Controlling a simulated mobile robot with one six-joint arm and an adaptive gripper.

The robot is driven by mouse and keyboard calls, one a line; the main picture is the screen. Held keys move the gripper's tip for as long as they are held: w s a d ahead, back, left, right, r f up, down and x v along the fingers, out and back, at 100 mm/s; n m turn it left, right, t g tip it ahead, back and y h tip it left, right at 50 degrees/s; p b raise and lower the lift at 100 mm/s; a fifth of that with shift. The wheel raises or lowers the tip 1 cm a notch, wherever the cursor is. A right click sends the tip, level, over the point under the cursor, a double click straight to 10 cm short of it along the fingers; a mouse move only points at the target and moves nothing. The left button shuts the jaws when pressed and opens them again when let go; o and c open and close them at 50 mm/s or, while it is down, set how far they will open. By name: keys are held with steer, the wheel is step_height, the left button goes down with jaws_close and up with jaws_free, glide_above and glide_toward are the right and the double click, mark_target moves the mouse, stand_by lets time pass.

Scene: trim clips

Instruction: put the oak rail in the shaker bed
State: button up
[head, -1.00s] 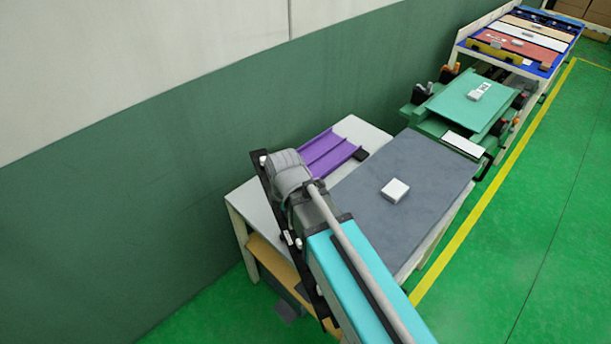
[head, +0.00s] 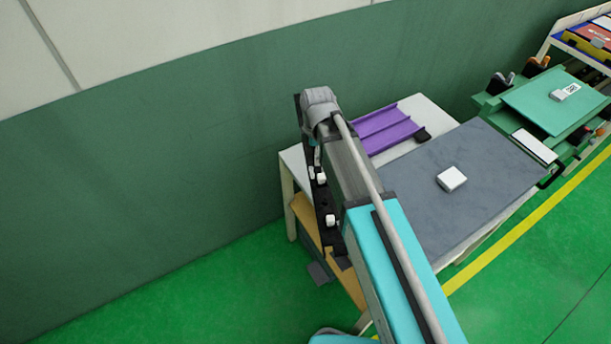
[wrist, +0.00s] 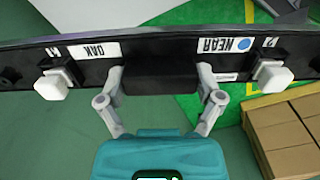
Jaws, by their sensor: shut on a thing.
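The oak rail (wrist: 290,50) is a long black bar with white clips, labelled "OAK" and "NEAR". My gripper (wrist: 160,78) is shut on the rail's middle block in the wrist view. The rail (head: 321,190) also shows in the head view, held off the left end of the near table; my arm hides part of it and the gripper fingers. A green fixture (head: 490,102) with a teal plate and dark-and-orange clamps stands at the upper right; it may be the shaker bed, but no label confirms this.
A grey mat (head: 420,200) with a white block (head: 451,179) covers much of the near table. A purple ribbed tray (head: 385,130) lies behind it. A green wall runs behind. Cardboard boxes (wrist: 285,135) show in the wrist view.

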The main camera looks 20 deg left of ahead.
mark_target(305, 144)
steer(key=w+a, duration=0.4)
steer(key=a, duration=0.1)
steer(key=shift+w+a+f, duration=0.1)
steer(key=shift+a+f, duration=0.05)
steer(key=shift+s+d+f+b, duration=0.15)
steer(key=shift+f+b, duration=0.4)
steer(key=shift+b, duration=0.05)
steer(key=shift+s+d+f+b, duration=0.1)
steer(key=shift+f+b, duration=0.45)
steer(key=shift+b, duration=0.05)
step_height(305, 144, down, 11)
steer(key=b, duration=1.1)
steer(key=shift+f, duration=0.1)
step_height(305, 144, down, 4)
steer(key=b, duration=0.4)
steer(key=shift+f+b, duration=0.2)
steer(key=shift+b, duration=0.15)
steer(key=shift+f, duration=0.1)
steer(key=o, duration=1.1)
steer(key=shift+c, duration=0.2)
